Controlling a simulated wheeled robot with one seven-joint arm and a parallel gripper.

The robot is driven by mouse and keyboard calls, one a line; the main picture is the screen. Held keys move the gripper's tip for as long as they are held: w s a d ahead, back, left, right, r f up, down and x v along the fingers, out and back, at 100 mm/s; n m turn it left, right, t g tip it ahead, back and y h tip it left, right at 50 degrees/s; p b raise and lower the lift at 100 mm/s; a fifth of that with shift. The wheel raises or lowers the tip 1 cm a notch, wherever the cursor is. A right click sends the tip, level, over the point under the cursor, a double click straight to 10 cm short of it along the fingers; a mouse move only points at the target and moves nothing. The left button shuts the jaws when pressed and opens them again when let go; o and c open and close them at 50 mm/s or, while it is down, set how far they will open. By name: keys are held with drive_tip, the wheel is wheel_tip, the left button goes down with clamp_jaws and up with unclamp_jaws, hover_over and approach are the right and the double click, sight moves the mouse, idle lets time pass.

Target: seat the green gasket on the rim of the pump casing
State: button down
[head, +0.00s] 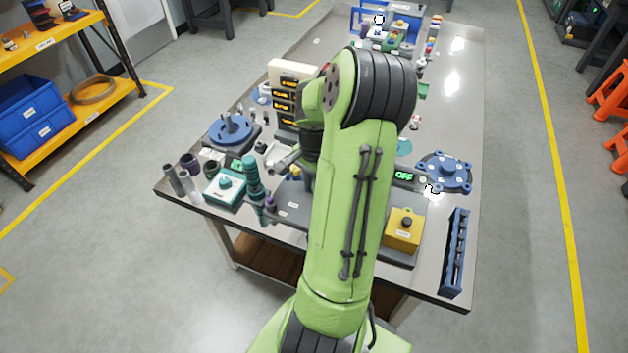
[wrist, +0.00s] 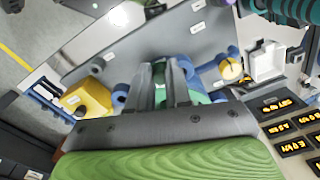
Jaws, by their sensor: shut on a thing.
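My gripper (wrist: 172,66) shows in the wrist view with its two dark fingers close together. It is shut on the green gasket (wrist: 194,76), which shows in part beside and behind the fingers. Blue parts with rounded lugs (wrist: 122,89), apparently the pump casing, lie around and beneath it on a grey plate. I cannot tell whether the gasket touches the rim. In the head view my green arm hides the gripper, the held gasket and most of the grey plate (head: 292,205).
A yellow button box (head: 403,229) stands right of my arm, with a blue slotted rack (head: 455,253) beyond it. A blue lugged cover (head: 445,171) lies at the right. A meter stack (head: 290,88), a teal box (head: 225,186) and a blue disc fixture (head: 229,130) stand left.

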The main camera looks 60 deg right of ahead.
drive_tip(key=shift+f+b, duration=0.45)
drive_tip(key=shift+f, duration=0.15)
idle(0.5)
drive_tip(key=c, duration=1)
unclamp_jaws()
drive_tip(key=shift+r, duration=0.1)
wheel_tip(320, 180, up, 9)
drive_tip(key=p, duration=0.8)
